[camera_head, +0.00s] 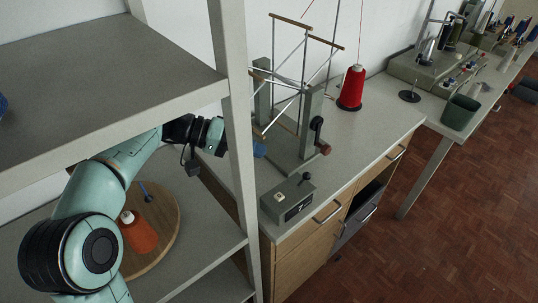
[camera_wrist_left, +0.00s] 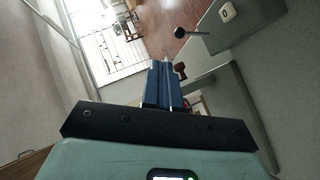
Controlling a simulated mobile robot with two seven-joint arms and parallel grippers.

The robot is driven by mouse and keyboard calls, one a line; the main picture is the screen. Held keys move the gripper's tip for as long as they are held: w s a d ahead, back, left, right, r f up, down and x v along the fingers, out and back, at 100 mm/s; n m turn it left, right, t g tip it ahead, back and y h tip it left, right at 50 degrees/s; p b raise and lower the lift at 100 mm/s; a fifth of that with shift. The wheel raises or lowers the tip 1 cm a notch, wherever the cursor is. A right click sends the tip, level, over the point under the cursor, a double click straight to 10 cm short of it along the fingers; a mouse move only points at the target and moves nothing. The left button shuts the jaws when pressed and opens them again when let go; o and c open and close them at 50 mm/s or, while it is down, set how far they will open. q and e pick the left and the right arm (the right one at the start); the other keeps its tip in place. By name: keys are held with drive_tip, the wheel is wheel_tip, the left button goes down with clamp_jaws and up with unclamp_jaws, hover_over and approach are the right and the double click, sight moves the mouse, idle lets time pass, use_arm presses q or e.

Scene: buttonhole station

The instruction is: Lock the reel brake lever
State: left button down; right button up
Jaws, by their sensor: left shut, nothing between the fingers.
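The reel stand (camera_head: 310,110) is a grey frame with metal spokes and wooden bars, standing on the grey worktop. On its near side is a crank-like arm with a black knob (camera_head: 317,123) and a red-brown grip (camera_head: 324,148); the grip shows partly in the left wrist view (camera_wrist_left: 181,70). A grey box (camera_head: 287,200) in front has a short lever with a black ball (camera_head: 306,177), also in the left wrist view (camera_wrist_left: 180,33). I cannot tell which is the brake lever. My left gripper (camera_head: 260,149), blue-fingered, is shut and empty (camera_wrist_left: 163,68), left of the stand, apart from both knobs.
A shelf post (camera_head: 236,100) stands in front of my left forearm, with shelf boards (camera_head: 110,75) at left. A round wooden board (camera_head: 165,230) holds an orange cone (camera_head: 138,232).

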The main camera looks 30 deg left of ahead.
use_arm(q)
drive_tip(key=shift+d+r+v, duration=0.1)
drive_tip(key=shift+r+v, duration=0.1)
drive_tip(key=shift+v, duration=0.8)
drive_tip(key=shift+d+r+v, duration=0.15)
drive_tip(key=shift+v, duration=0.8)
drive_tip(key=shift+s, duration=0.1)
